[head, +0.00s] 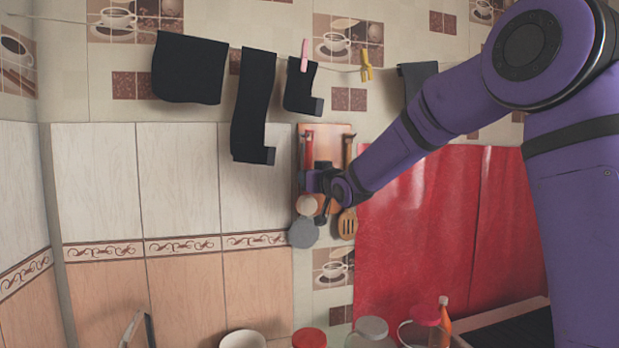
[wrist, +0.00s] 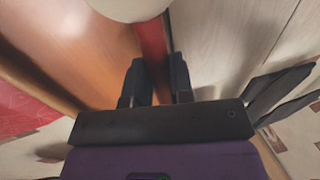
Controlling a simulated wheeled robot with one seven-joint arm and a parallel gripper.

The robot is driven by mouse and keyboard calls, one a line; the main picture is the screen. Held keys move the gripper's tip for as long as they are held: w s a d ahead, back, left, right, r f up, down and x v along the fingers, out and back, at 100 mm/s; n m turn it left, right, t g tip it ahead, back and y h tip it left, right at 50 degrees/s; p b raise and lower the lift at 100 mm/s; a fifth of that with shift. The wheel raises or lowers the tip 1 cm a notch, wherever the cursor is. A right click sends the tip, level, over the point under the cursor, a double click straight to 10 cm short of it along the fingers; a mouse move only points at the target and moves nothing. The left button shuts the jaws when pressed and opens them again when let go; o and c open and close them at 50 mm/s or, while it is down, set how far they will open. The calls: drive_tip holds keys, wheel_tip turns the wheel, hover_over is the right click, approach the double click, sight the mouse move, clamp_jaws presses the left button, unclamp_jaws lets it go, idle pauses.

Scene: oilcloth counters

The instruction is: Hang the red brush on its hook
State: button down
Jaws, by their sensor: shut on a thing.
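The red brush (head: 308,152) is upright in front of the wall, with its red handle above my gripper (head: 311,182). A round cream part (head: 305,205) shows just below the gripper and seems to be its head. In the wrist view the red handle (wrist: 152,42) runs down between the two dark fingers of my gripper (wrist: 158,84), which is shut on it. The cream part (wrist: 130,8) is cut off at the top edge there. Behind is an orange-brown board (head: 334,131), also in the wrist view (wrist: 75,45). The hook is not discernible, and whether the handle touches it I cannot tell.
A slotted wooden spatula (head: 347,224) hangs right of the gripper, and a grey disc (head: 303,233) shows below it. Dark cloths (head: 257,105) hang from a line on the left. A red sheet (head: 430,225) covers the wall on the right. Jars (head: 370,332) stand below.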

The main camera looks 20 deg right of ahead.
drive_tip(key=c, duration=1.3)
unclamp_jaws()
drive_tip(key=shift+d+f, duration=0.15)
drive_tip(key=shift+f, duration=0.45)
drive_tip(key=o, duration=0.3)
drive_tip(key=shift+w, duration=0.3)
drive_tip(key=shift+o, duration=0.5)
drive_tip(key=shift+s+r, duration=0.1)
drive_tip(key=shift+r, duration=0.1)
drive_tip(key=s+d+f+m+g+h, duration=0.1)
drive_tip(key=s+d+f+g, duration=0.1)
drive_tip(key=s, duration=1.4)
drive_tip(key=s+d+f+m+g+h, duration=0.1)
drive_tip(key=s+f+g, duration=0.3)
drive_tip(key=s, duration=1.2)
drive_tip(key=s+d+f+m+g+h, duration=0.1)
drive_tip(key=s+d+f+g+h, duration=0.2)
drive_tip(key=s, duration=1.3)
drive_tip(key=f+g, duration=0.1)
drive_tip(key=g, duration=0.2)
drive_tip(key=shift+s+d, duration=0.2)
drive_tip(key=shift+s, duration=0.05)
